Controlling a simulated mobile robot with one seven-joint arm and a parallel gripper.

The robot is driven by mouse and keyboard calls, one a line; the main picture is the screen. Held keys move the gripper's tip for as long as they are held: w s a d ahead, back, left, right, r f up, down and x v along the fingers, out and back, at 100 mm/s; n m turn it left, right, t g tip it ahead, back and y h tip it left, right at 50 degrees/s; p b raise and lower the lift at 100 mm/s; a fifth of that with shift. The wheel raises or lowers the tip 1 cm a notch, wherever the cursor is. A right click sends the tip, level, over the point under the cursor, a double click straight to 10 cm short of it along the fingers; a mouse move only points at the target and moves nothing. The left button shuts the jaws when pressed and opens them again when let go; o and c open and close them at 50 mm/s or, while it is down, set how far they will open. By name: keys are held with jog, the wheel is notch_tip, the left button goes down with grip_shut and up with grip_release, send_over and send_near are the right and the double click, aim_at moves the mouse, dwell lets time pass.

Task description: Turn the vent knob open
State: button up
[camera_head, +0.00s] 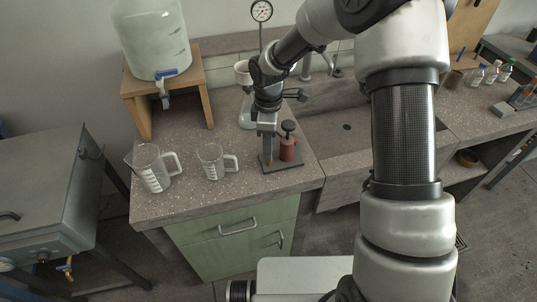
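A small apparatus stands near the bench's front edge, with a red cylinder (287,150) on a dark base plate (290,167). A black round knob (288,126) tops the red cylinder; I take it for the vent knob, though no label is readable. My gripper (267,128) points down just left of the knob, over the left part of the base plate. It looks apart from the knob in this view, but depth is unclear. Its fingertips blend with a grey upright part of the apparatus, so I cannot tell whether it is open or touching anything.
Two clear measuring jugs (152,167) (212,161) stand to the left. A large carboy (153,40) with a blue tap sits on a wooden stand (138,108). A round dial gauge (262,11) rises behind my arm. A sink (345,145) lies right of the apparatus.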

jog(key=shift+f, duration=2.15)
jog(key=shift+c, duration=0.3)
grip_shut()
jog(key=n+p, duration=0.1)
jog(key=n, duration=0.2)
jog(key=shift+r, duration=0.1)
jog(key=shift+n+p, duration=0.8)
jog(key=shift+n, duration=1.2)
